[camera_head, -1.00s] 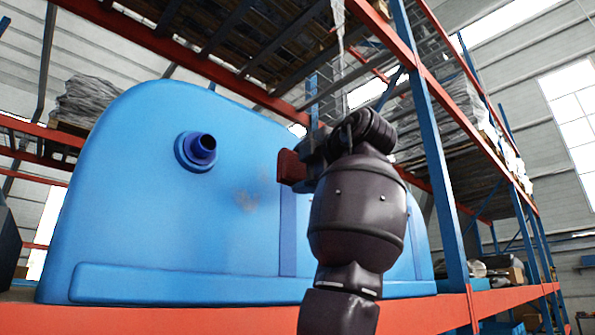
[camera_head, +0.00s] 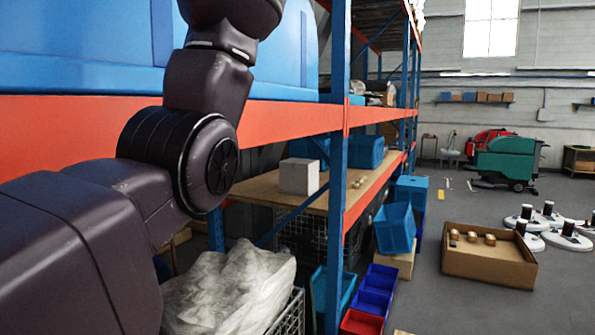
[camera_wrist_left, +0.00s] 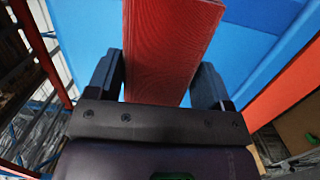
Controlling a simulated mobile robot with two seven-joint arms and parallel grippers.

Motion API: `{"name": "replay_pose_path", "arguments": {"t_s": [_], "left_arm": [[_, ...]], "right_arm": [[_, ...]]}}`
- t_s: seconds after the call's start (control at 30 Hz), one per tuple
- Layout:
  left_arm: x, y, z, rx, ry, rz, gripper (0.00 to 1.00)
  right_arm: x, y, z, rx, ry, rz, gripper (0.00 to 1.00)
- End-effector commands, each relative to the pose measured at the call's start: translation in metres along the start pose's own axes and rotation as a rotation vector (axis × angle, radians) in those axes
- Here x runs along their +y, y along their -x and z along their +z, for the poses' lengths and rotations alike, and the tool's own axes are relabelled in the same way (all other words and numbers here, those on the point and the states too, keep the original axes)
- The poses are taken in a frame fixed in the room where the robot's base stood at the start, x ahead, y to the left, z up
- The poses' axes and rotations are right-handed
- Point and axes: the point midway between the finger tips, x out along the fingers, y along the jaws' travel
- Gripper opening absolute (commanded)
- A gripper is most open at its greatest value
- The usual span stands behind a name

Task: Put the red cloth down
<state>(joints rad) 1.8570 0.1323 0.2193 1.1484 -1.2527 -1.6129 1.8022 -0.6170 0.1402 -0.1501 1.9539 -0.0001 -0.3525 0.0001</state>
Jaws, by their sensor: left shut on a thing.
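The red cloth (camera_wrist_left: 168,40) shows in the left wrist view as a flat, block-like red piece with a fine texture. My left gripper (camera_wrist_left: 158,78) is shut on it, one finger on each side, and the cloth sticks out beyond the fingers. The large blue tank (camera_head: 85,50) stands at the upper left of the head view. Its blue surface (camera_wrist_left: 90,28) also lies behind the cloth in the wrist view; I cannot tell whether they touch. In the head view only my arm shows, its gripper beyond the top edge. My right gripper is out of view.
The tank's rack has an orange beam (camera_head: 290,117) and a blue post (camera_head: 339,165). A lower shelf (camera_head: 262,190) holds a white box (camera_head: 299,176). A wire basket with pale cloths (camera_head: 232,290) stands below. Blue bins (camera_head: 395,228) and a cardboard box (camera_head: 487,265) stand right, with floor between.

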Motion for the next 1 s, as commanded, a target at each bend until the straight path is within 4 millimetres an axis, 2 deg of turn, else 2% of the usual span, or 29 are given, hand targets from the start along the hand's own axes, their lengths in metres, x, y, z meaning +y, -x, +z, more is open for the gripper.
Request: {"name": "replay_pose_path", "arguments": {"t_s": [0.3, 0.53, 0.73, 1.0], "left_arm": [[0.046, 0.021, 0.005, -0.182, 0.006, 0.003, 0.36], [0.07, 0.048, 0.001, -0.3, 0.007, 0.003, 0.36], [0.064, 0.062, 0.011, -0.411, 0.007, 0.002, 0.36], [0.034, 0.071, 0.033, -0.539, 0.009, 0.003, 0.36]], "right_arm": [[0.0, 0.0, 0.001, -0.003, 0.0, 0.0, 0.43], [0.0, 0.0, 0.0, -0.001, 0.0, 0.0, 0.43], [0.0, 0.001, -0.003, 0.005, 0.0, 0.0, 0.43], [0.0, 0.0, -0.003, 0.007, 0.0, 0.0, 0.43]]}}
